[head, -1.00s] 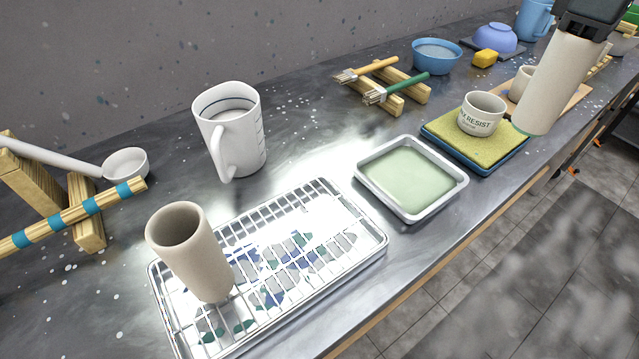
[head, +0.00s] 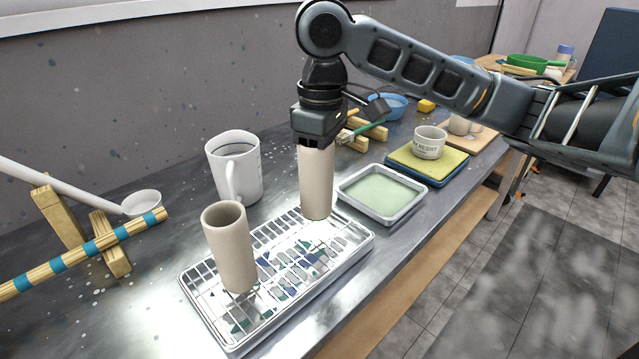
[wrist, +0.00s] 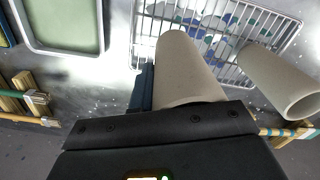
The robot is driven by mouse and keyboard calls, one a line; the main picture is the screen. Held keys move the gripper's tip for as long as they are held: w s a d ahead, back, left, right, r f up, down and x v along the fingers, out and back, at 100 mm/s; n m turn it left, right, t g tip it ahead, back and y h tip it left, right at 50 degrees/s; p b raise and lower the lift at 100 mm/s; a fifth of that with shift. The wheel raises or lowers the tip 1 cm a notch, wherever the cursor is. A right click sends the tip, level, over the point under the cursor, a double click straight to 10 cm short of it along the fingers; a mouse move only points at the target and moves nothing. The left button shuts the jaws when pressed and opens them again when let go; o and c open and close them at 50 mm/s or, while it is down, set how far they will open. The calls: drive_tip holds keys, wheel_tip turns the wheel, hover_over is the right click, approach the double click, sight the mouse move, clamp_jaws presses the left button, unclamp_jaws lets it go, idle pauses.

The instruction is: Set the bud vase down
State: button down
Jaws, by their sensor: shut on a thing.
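My gripper (head: 318,140) is shut on the bud vase (head: 317,183), a pale beige cylinder that hangs upright below it. In the head view the vase is over the far right end of the wire drying rack (head: 350,247). I cannot tell whether its base touches the wires. In the wrist view the vase (wrist: 187,68) reaches out from my gripper (wrist: 165,105) toward the rack (wrist: 146,38). A second beige cylinder vase (head: 231,250) stands on the near left part of the rack. It also shows in the wrist view (wrist: 275,80).
A white pitcher (head: 236,170) stands close behind the rack. A tray of green glaze (head: 418,205) lies just right of it. A cup (head: 430,143) sits on a yellow sponge farther right. The middle of the rack is clear.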

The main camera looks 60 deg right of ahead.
sight(321, 186)
drive_tip(key=shift+f, duration=2.1)
drive_tip(key=shift+f, duration=0.1)
drive_tip(key=c, duration=1.2)
unclamp_jaws()
wheel_tip(321, 186, up, 12)
drive_tip(key=shift+r+p, duration=0.15)
drive_tip(key=shift+p, duration=0.2)
